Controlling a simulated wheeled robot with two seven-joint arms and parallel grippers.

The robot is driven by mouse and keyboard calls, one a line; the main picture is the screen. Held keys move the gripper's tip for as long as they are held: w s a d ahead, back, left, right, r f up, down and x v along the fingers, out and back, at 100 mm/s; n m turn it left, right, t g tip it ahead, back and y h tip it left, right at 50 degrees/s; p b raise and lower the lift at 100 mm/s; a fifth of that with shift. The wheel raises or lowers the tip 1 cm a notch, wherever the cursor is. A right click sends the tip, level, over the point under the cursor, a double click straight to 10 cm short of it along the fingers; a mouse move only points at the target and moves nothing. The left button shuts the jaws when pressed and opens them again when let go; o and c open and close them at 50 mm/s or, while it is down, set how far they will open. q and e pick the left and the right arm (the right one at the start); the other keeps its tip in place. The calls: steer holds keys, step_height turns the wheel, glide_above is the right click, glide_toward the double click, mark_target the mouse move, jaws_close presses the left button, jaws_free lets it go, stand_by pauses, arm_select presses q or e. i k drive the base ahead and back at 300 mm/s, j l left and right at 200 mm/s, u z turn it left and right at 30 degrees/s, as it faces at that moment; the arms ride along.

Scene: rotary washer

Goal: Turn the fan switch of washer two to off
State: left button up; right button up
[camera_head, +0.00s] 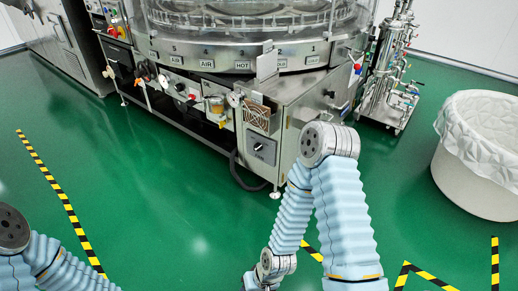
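A rotary washer (245,60) with a clear round cover stands at the top centre. A metal panel on the front of its base carries a small dark switch knob (259,147) with a label under it. The knob's setting is too small to read, and I cannot tell for sure whether it is the fan switch. My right arm stands right of the panel, bent and in its light blue sleeve. My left arm shows only at the bottom left corner, well away from the washer. Neither gripper can be seen.
A large white lined bin (479,155) stands at the right. A steel filter unit on a stand (389,75) is behind it. Red and yellow valve knobs and gauges (190,97) line the washer's front. Yellow-black tape marks the open green floor (150,200).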

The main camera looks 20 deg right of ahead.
mark_target(258, 147)
steer(key=i+z, duration=0.8)
steer(key=k, duration=0.1)
